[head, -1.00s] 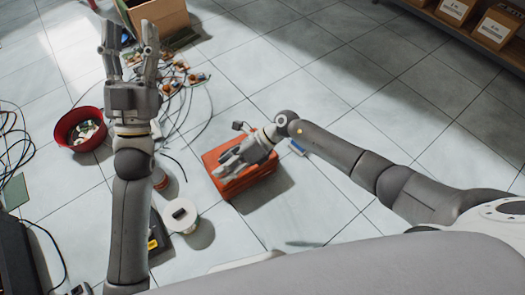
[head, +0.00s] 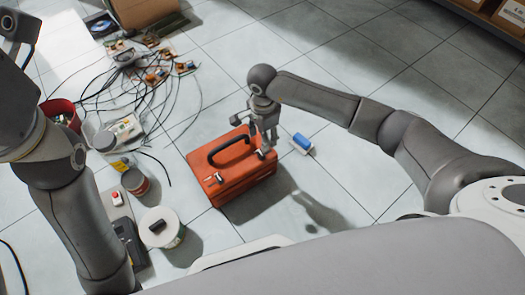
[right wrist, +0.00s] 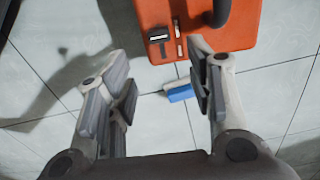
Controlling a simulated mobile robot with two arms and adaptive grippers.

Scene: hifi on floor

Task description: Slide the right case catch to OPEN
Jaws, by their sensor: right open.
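The orange case (head: 240,188) stands on the tiled floor, with a black handle (head: 228,146) on its lid. A small catch (head: 213,179) shows at its left front. The right catch is partly hidden by my right gripper (head: 264,143) in the head view. In the right wrist view, a dark catch (right wrist: 158,36) with a pale mark sits near the edge of the orange case (right wrist: 238,30). My right gripper (right wrist: 160,72) is open and empty, its fingers apart and pointing toward that edge. I cannot tell the catch's setting. My left arm shows, but its fingers are out of view.
A blue object (head: 302,143) lies on the floor right of the case. A white spool (head: 161,230), a small can (head: 134,181) and a red bowl (head: 62,114) are to the left. Cables (head: 130,80) spread behind. The floor at right is mostly clear.

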